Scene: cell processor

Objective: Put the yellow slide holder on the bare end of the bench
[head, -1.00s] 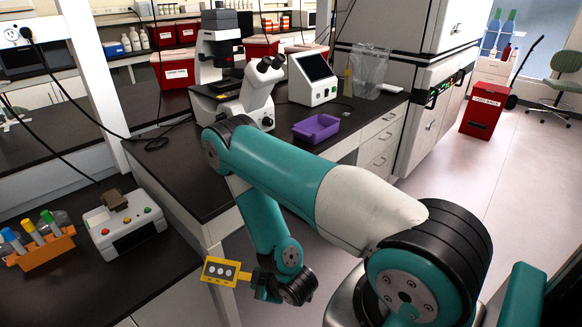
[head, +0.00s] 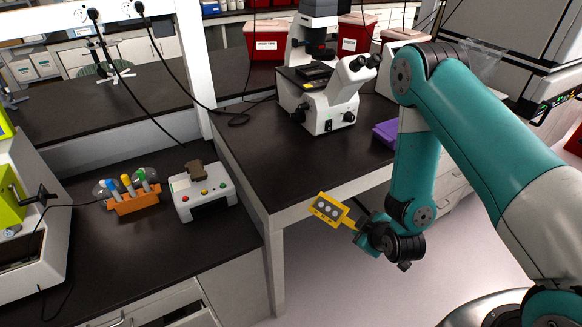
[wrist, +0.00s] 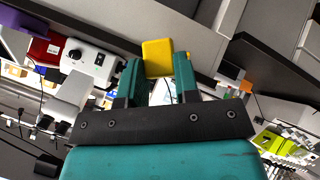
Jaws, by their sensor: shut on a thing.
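The yellow slide holder (head: 328,209), a flat plate with a row of round pale spots, is held out in front of my gripper (head: 357,226). In the wrist view the yellow slide holder (wrist: 158,58) sits between the two teal fingers of my gripper (wrist: 160,78), which are shut on it. In the head view the holder is tilted and shows just off the front edge of the dark bench (head: 262,165). The bench top left of the microscope is bare near its front corner.
A white microscope (head: 325,105) and a purple tray (head: 386,132) stand farther back on the bench. On the lower counter at left are an orange tube rack (head: 134,201) and a white box with buttons (head: 204,193). A white post and hanging cables stand behind.

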